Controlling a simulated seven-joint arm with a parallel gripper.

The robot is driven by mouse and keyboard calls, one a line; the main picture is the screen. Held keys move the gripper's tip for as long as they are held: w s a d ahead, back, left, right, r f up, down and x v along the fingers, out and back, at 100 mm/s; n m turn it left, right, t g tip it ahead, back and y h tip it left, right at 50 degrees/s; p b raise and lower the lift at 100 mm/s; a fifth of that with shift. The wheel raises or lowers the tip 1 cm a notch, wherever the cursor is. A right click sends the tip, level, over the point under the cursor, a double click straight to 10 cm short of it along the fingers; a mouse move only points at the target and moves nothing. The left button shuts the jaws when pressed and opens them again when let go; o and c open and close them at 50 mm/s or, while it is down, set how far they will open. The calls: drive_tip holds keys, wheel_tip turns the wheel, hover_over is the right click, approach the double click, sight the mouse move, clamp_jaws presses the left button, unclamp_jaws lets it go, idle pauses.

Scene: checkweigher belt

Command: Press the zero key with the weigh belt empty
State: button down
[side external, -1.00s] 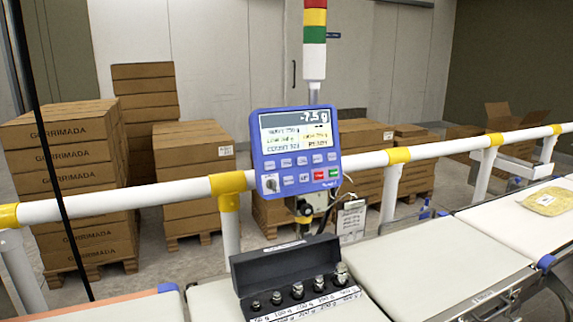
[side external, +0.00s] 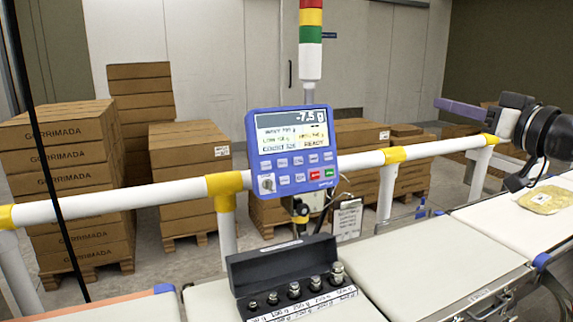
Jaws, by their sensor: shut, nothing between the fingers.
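The blue indicator panel (side external: 292,150) stands above the white rail and its display (side external: 291,129) reads -7.5 g, with READY lower on the screen. Below it are rows of pale keys (side external: 290,168), a red key, a green key and a round switch. The key labels are too small to tell which is zero. My gripper (side external: 442,105) is at the right, shut and empty, pointing left, well apart from the panel. The middle belt section (side external: 425,262) is bare. I cannot tell which section is the weigh belt.
A black box of metal weights (side external: 283,262) stands on the left belt section, in front of the panel. A yellow package (side external: 545,199) lies on the right belt. The white rail with yellow joints (side external: 360,160) runs across. Stacked cartons (side external: 70,160) stand behind it.

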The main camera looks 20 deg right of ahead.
drive_tip(key=w+a+r+n+t+y, duration=0.15)
drive_tip(key=w+a+y, duration=0.25)
drive_tip(key=w, duration=0.5)
drive_tip(key=w+a+n+t+y, duration=0.2)
drive_tip(key=w+a+y, duration=0.1)
drive_tip(key=w, duration=0.6)
drive_tip(key=w+a+f, duration=0.1)
drive_tip(key=w+f, duration=0.2)
drive_tip(key=f, duration=0.4)
drive_tip(key=w+a+f+g+y, duration=0.1)
drive_tip(key=w+a+f, duration=0.1)
drive_tip(key=w+f, duration=0.2)
drive_tip(key=w+a+f+g, duration=0.1)
drive_tip(key=w+f, duration=0.3)
drive_tip(key=f, duration=0.6)
drive_tip(key=shift+a+n+y, duration=0.35)
drive_tip(key=shift+a+y, duration=0.05)
drive_tip(key=shift+a, duration=0.2)
approach(282, 163)
drive_tip(key=shift+w+a+r, duration=0.85)
drive_tip(key=shift+w+r, duration=0.05)
drive_tip(key=shift+r, duration=0.1)
drive_tip(key=shift+w+a+r, duration=0.8)
drive_tip(key=shift+w+r, duration=0.15)
drive_tip(key=shift+r, duration=0.05)
drive_tip(key=shift+w, duration=0.1)
drive_tip(key=shift+w+f, duration=0.15)
drive_tip(key=shift+w, duration=0.15)
